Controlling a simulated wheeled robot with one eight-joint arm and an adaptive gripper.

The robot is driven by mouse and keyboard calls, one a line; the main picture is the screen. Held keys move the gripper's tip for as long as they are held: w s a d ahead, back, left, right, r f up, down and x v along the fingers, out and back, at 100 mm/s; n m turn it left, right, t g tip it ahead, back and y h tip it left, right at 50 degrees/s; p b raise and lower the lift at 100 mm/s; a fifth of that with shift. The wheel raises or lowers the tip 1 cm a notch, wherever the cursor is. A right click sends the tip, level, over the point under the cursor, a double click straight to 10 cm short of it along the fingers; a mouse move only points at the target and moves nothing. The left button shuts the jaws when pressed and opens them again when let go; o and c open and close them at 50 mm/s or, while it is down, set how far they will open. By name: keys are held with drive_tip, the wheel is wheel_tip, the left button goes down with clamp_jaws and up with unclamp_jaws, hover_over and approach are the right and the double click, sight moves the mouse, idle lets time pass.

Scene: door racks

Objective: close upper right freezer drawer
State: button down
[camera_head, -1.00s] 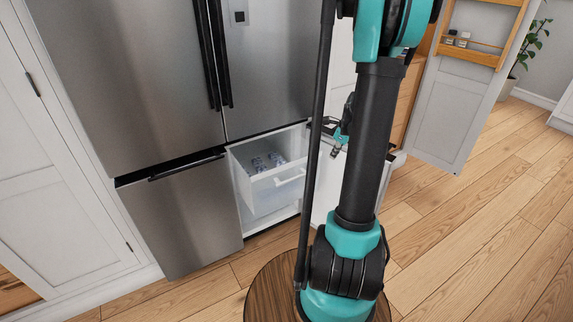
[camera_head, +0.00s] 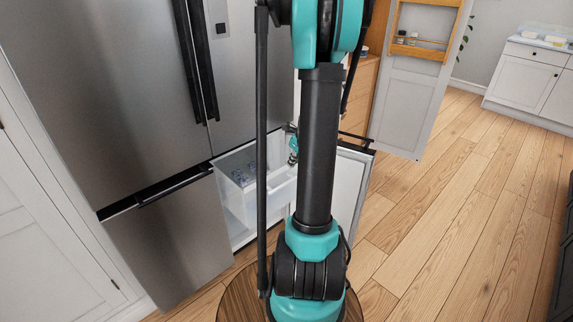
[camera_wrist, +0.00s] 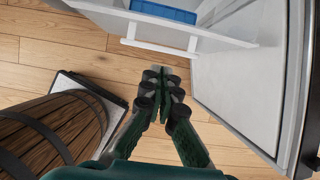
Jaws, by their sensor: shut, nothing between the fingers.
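The upper right freezer drawer (camera_head: 238,203) is white and stands pulled out of the lower right compartment. In the head view my arm hides part of the drawer front and most of the gripper.
The right freezer door (camera_head: 347,185) stands open to the right of the drawer; its inner face (camera_wrist: 240,85) fills the right of the wrist view. The left freezer door (camera_head: 170,240) is closed. Wooden floor (camera_head: 440,220) is free to the right. A cabinet door (camera_head: 405,110) stands open further back.

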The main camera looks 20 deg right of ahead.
sight(281, 170)
drive_tip(key=x, duration=0.3)
drive_tip(key=w+x, duration=0.1)
drive_tip(key=x, duration=0.5)
drive_tip(key=shift+w+a+r, duration=0.15)
drive_tip(key=shift+w+a, duration=0.5)
drive_tip(key=shift+w, duration=0.6)
drive_tip(key=w+a, duration=0.3)
drive_tip(key=w, duration=0.5)
drive_tip(key=shift+w, duration=0.4)
drive_tip(key=shift+s, duration=0.15)
